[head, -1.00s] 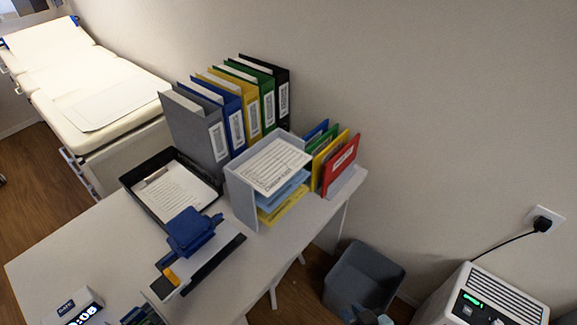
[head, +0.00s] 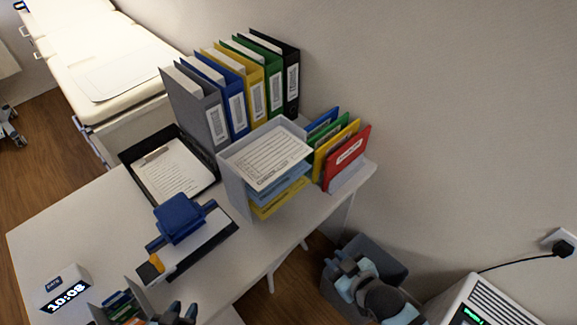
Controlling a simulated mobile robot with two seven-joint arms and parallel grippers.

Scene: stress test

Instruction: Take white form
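A white printed form (head: 265,152) lies in the top level of a grey letter tray (head: 234,186) on the desk. Blue and yellow sheets lie in the levels below it. Another white sheet (head: 172,172) lies on a clipboard in a black tray (head: 208,154) to the left. My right gripper (head: 347,262) is off the desk's right edge, in front of a grey bin, apart from the form; its fingers look spread and empty. My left gripper (head: 180,311) is at the bottom edge, partly cut off, far from the form; its opening is unclear.
Upright binders (head: 215,103) stand behind the letter tray, and coloured folders (head: 345,155) stand right of it. A blue device (head: 180,217) sits on the desk (head: 75,220) in front. A digital clock (head: 66,290) is at front left. The bin (head: 392,268) stands below the desk.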

